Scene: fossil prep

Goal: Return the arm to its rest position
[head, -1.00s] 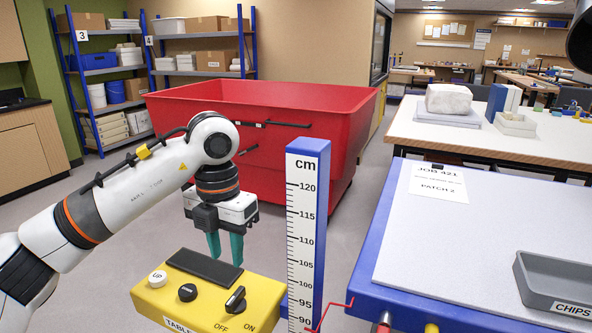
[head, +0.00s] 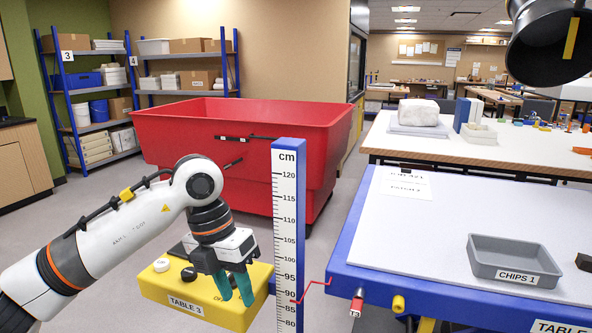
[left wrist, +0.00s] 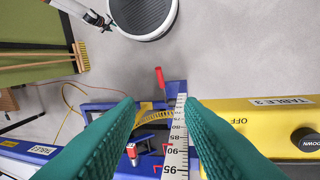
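My left gripper (head: 238,292) has two teal fingers, apart with nothing between them. It hangs pointing down at the right part of the yellow control box (head: 165,290), hiding its OFF/ON switch in the head view. I cannot tell whether it touches the box. In the left wrist view the fingers (left wrist: 159,102) stand open. My right gripper is not in view.
The cm scale post (head: 287,220) stands just right of my left gripper. The blue-edged table (head: 340,250) holds a grey CHIPS 1 tray (head: 515,258). A large red bin (head: 250,140) stands behind my arm. A black hood-like object (head: 545,45) hangs at upper right. Floor at the left is clear.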

